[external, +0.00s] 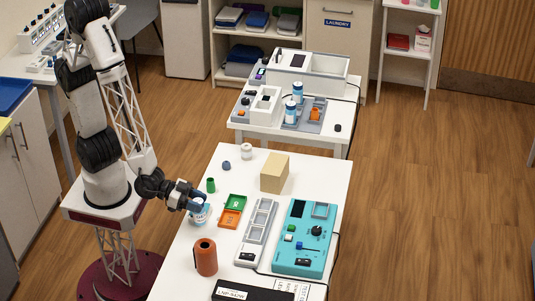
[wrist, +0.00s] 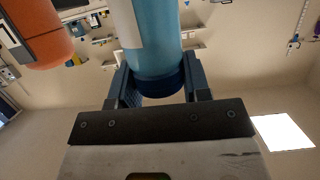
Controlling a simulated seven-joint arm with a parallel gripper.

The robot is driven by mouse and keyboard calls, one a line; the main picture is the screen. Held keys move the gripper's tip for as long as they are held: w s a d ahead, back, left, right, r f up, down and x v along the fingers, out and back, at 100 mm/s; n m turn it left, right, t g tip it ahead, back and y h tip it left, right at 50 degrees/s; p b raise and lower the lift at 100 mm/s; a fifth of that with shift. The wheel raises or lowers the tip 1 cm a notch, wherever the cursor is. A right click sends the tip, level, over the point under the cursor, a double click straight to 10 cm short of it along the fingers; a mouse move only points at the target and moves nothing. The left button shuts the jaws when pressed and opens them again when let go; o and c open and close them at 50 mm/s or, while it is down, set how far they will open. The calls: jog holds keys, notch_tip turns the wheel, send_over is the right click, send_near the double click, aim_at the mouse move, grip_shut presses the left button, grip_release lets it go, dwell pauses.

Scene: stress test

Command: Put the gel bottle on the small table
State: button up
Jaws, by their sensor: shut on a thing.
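My gripper (external: 197,203) is at the left edge of the near white table and is shut on a bottle (external: 201,215). In the wrist view the bottle (wrist: 152,40) is light blue with a white label and a dark blue end, set between the two blue fingers of my gripper (wrist: 158,85). I take it to be the gel bottle. In the external view my fingers partly cover it, and I cannot tell whether it touches the tabletop. A smaller white table (external: 240,125) stands behind the near one, with devices and blue-and-white bottles on it.
An orange cylinder (external: 206,258) stands close to the held bottle. A green cylinder (external: 211,185), green and orange trays (external: 232,211), a tan block (external: 274,174), a grey panel (external: 257,232) and a teal device (external: 305,236) crowd the near table. The small table's front right is partly clear.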

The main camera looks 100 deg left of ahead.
jog(key=s+a, duration=0.3)
jog(key=s, duration=0.4)
jog(key=shift+s+r, duration=0.15)
jog(key=shift+r, duration=0.25)
dwell(0.5)
jog(key=w+d+r, duration=0.1)
jog(key=w+r, duration=0.2)
jog(key=w, duration=0.8)
jog(key=w+r, duration=0.4)
jog(key=w, duration=0.7)
jog(key=w+a+r, duration=0.3)
jog(key=w+a, duration=0.2)
jog(key=w, duration=0.6)
jog(key=w+a+r, duration=0.4)
jog(key=w+a, duration=0.2)
jog(key=w, duration=0.5)
jog(key=shift+a, duration=0.25)
